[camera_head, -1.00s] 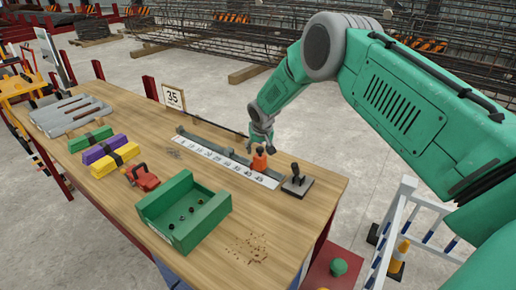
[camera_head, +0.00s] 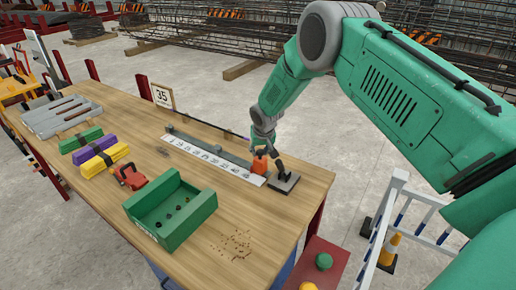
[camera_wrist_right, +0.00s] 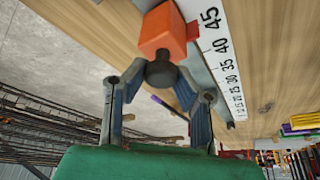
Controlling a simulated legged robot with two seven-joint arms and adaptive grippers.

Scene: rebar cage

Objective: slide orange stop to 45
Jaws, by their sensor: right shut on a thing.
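The orange stop (camera_head: 259,163) sits on the rail (camera_head: 205,143) behind the white number scale (camera_head: 212,159), close to the scale's right end. My right gripper (camera_head: 264,138) is shut on the stop's black knob from above. In the right wrist view the orange stop (camera_wrist_right: 163,32) has the dark knob (camera_wrist_right: 161,73) between my fingers. Its small orange tab points at the scale (camera_wrist_right: 213,40) between the printed 45 and 40; I cannot tell the exact mark. My left gripper is out of view.
A black base with a lever (camera_head: 284,180) stands close to the stop at the scale's right end. A sign reading 35 (camera_head: 163,96) stands at the back edge. A green bin (camera_head: 170,210), a red clamp (camera_head: 130,177) and coloured bundles (camera_head: 95,152) lie left and in front.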

